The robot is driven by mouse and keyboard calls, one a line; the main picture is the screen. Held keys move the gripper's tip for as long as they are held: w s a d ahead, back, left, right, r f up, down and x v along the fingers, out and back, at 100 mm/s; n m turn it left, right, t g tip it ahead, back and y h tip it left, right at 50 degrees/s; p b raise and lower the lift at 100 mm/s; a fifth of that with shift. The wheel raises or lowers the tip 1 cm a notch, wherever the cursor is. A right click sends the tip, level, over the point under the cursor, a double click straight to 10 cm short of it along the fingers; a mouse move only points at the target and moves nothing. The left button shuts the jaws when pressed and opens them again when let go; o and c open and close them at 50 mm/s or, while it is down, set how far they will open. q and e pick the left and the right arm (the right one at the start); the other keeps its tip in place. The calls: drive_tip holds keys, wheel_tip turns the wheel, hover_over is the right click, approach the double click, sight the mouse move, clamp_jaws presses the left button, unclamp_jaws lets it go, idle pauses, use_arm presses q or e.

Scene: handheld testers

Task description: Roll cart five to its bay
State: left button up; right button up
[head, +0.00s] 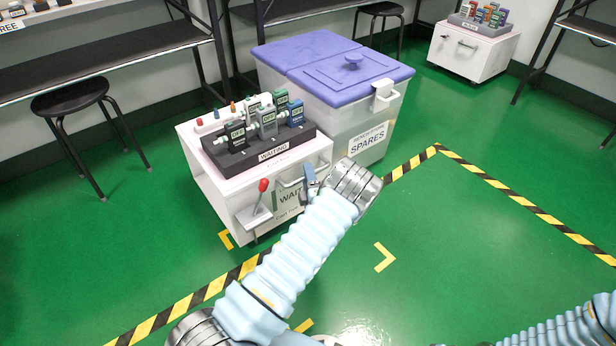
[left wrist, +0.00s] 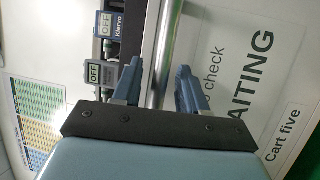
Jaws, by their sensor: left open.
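Cart five (head: 212,187) is a white cart with a grey rack of handheld testers (head: 255,146) on top and a "WAITING" label. Its front bears a metal handle bar (head: 289,183), a "WAITING" plate (head: 287,201) and a lever with a red knob (head: 263,185). My left gripper (head: 309,184) is open at the cart's front. In the left wrist view its two fingers (left wrist: 160,88) stand on either side of the handle bar (left wrist: 166,45); contact is unclear. The plate there reads "Cart five" (left wrist: 284,138). Yellow corner marks (head: 388,258) lie on the floor. My right gripper is out of view.
A clear "SPARES" bin (head: 359,112) with a purple lid stands against the cart's right side. Black-and-yellow tape (head: 525,202) edges an open green floor at right. A stool (head: 70,98) and benches stand at the back left. Another white cart (head: 470,52) is at the back right.

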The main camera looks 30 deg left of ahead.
use_arm(q)
clamp_jaws()
idle(0.4)
drive_tip(key=s+d, duration=0.4)
drive_tip(key=d, duration=0.5)
drive_tip(key=s+d+p, duration=0.1)
drive_tip(key=s+d, duration=0.3)
drive_tip(key=d, duration=0.6)
drive_tip(key=s+d+p, duration=0.1)
drive_tip(key=s+d, duration=0.3)
drive_tip(key=d, duration=0.6)
drive_tip(key=shift+d+f, duration=0.1)
unclamp_jaws()
